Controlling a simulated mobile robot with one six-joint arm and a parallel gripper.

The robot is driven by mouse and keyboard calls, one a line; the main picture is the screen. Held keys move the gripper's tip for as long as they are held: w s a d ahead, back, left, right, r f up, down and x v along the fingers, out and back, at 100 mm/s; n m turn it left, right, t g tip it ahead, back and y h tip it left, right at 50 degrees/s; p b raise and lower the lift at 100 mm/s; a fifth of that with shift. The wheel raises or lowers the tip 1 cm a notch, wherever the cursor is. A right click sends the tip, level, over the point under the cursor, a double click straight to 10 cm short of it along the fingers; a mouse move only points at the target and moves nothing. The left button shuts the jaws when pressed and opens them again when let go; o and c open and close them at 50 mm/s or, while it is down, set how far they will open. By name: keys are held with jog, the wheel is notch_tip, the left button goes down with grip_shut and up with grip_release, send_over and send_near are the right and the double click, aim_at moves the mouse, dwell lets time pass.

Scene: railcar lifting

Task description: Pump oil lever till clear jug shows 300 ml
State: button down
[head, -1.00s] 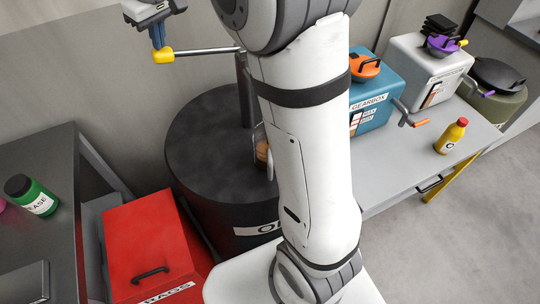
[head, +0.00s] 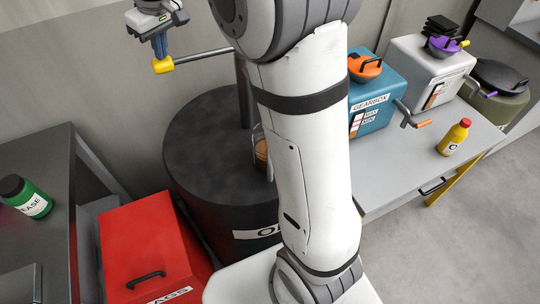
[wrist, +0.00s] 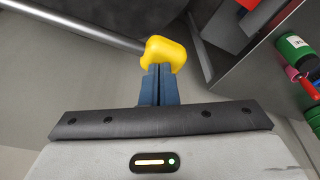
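The oil lever is a grey rod (head: 204,54) with a yellow knob (head: 162,65), rising from a post on the dark oil drum (head: 205,140). The clear jug (head: 261,152) stands at the drum, mostly hidden behind my arm. Brown liquid shows in it, but I cannot read its level or marks. My gripper (head: 160,48) is above the knob, blue fingers pointing down. In the wrist view the fingers (wrist: 160,75) are together, with their tips against the yellow knob (wrist: 165,53) and nothing seen between them.
A red rags bin (head: 145,245) stands front left, beside a dark bench (head: 45,150) with a green grease bottle (head: 28,197). At right, a grey table (head: 400,165) holds the blue gearbox can (head: 375,100), a white can (head: 425,70) and a yellow bottle (head: 453,140).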

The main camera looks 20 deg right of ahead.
jog(key=shift+w+a+p+v, duration=0.1)
jog(key=shift+w+p+v, duration=0.05)
jog(key=shift+p+v, duration=0.6)
jog(key=shift+w+a+p+v, duration=0.1)
jog(key=shift+w+p+v, duration=0.1)
jog(key=shift+p+v, duration=0.55)
jog(key=shift+w+a+p+v, duration=0.15)
jog(key=shift+p+v, duration=0.3)
jog(key=shift+v, duration=0.55)
jog(key=shift+r, duration=0.2)
jog(key=p+v, duration=0.2)
jog(key=v, duration=0.1)
jog(key=w+p+v, duration=0.1)
jog(key=p, duration=0.1)
jog(key=shift+a+r, duration=0.2)
jog(key=shift+r, duration=0.35)
jog(key=s+d+f+m+b, duration=0.1)
jog(key=s+d+f, duration=0.3)
jog(key=s, duration=0.5)
jog(key=s+d+f+m+h+b, duration=0.1)
jog(key=s+d+f+m+b, duration=0.1)
jog(key=s, duration=0.8)
jog(key=s+d+f+m+t+b, duration=0.1)
jog(key=s+d+f+m, duration=0.2)
jog(key=s+d+f, duration=0.3)
jog(key=s+f, duration=0.2)
jog(key=s, duration=0.2)
jog(key=shift+b, duration=0.35)
